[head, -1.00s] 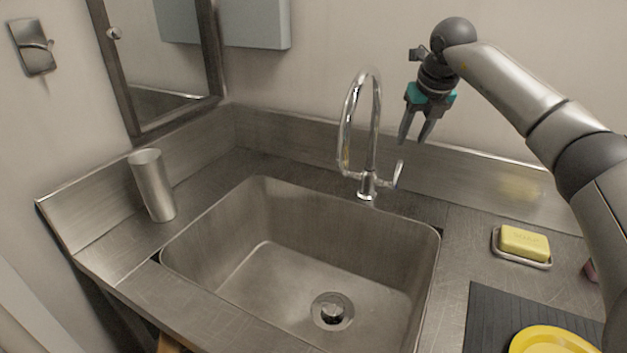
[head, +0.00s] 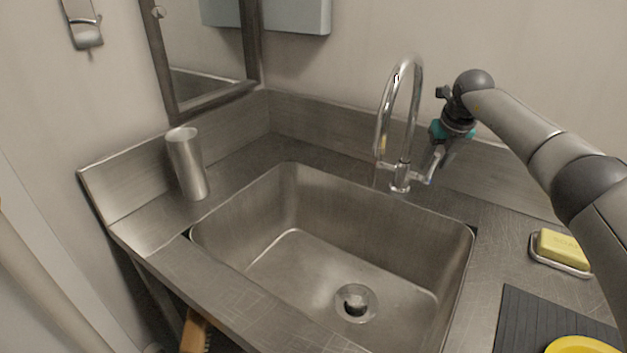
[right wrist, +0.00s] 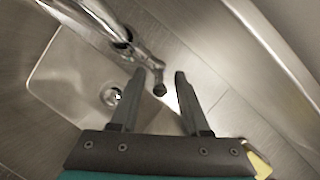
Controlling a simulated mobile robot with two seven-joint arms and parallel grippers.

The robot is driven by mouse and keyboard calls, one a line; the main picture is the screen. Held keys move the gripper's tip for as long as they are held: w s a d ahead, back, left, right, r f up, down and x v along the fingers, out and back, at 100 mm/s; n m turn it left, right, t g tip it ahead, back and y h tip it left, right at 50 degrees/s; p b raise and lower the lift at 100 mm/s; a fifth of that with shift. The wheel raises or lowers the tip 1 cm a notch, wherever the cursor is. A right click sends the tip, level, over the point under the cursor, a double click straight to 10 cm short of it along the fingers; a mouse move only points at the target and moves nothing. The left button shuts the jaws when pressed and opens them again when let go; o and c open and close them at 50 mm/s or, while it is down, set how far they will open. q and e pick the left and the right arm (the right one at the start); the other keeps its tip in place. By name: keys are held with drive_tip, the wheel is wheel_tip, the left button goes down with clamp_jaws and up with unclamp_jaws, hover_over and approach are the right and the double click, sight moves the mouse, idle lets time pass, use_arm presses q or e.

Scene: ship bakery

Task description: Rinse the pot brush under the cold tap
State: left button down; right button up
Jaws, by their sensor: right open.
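The chrome tap (head: 413,110) stands behind the sink (head: 285,262), with its spout arching over the basin. Its lever (head: 423,178) points right from the base. My right gripper (head: 433,163) is open and points down at the lever. In the right wrist view, the lever's end (right wrist: 158,80) shows between the open fingers of my right gripper (right wrist: 160,76); I cannot tell whether they touch it. A wooden piece with a bristly edge (head: 196,333), probably the pot brush, shows partly below the sink's front left edge. My left gripper is out of view.
A steel cup (head: 187,164) stands on the left counter. Yellow soap (head: 563,247) sits in a dish at right, near a dark ribbed mat (head: 525,318) and a yellow round item (head: 575,346). A backsplash (head: 330,122) rises close behind the tap. The basin is empty.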

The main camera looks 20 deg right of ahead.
drive_tip(key=shift+f, duration=0.1)
drive_tip(key=shift+c, duration=0.2)
clamp_jaws()
idle(1.3)
